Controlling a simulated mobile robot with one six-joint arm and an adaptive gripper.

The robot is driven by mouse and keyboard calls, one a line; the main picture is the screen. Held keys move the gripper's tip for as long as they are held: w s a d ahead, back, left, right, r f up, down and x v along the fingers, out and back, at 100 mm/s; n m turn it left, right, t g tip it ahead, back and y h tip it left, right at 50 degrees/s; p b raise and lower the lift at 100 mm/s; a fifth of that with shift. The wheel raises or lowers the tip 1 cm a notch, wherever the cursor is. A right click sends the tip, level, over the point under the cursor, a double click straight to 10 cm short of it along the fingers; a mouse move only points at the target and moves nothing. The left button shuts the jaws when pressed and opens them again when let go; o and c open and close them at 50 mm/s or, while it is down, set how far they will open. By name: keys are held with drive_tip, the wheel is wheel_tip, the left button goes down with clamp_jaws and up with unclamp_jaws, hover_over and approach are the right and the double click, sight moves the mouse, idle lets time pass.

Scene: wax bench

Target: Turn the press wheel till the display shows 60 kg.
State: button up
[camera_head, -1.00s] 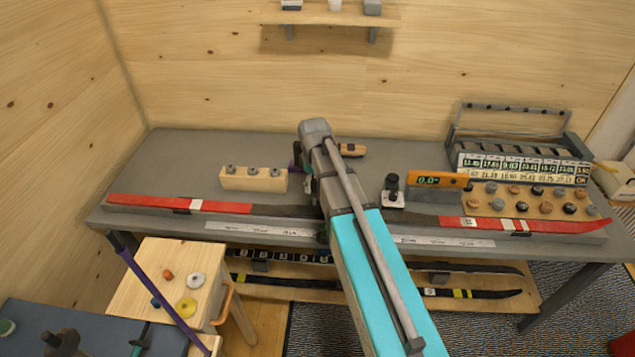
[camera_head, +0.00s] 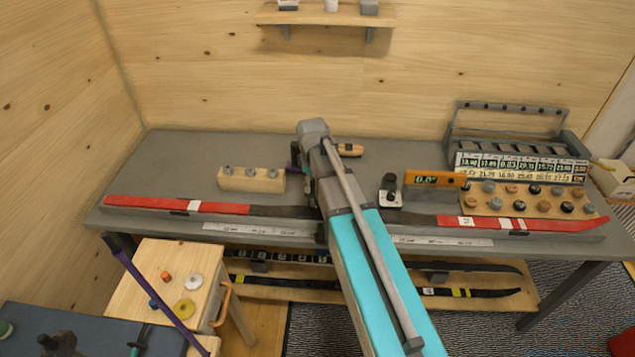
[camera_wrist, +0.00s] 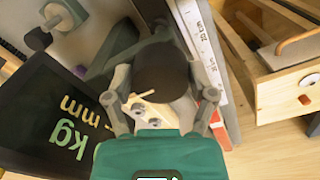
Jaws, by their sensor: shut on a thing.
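In the wrist view a black display panel (camera_wrist: 45,125) fills the lower left, with pale "kg" and "mm" lettering seen tilted. The number before "kg" is not readable. My gripper (camera_wrist: 160,88) has its two grey fingers on either side of a dark round knob (camera_wrist: 163,68), shut on it. The knob appears to be the grip of the press wheel; the rest of the wheel cannot be made out clearly. In the head view my own arm covers the gripper, and I cannot make out the press or its display.
A wooden stool (camera_head: 140,268) stands at the front left. Bare bench lies at the back left.

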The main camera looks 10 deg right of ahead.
drive_tip(key=shift+a+m, duration=0.25)
drive_tip(key=shift+m, duration=0.15)
idle(1.3)
drive_tip(key=o, duration=1.1)
drive_tip(key=shift+c, duration=0.2)
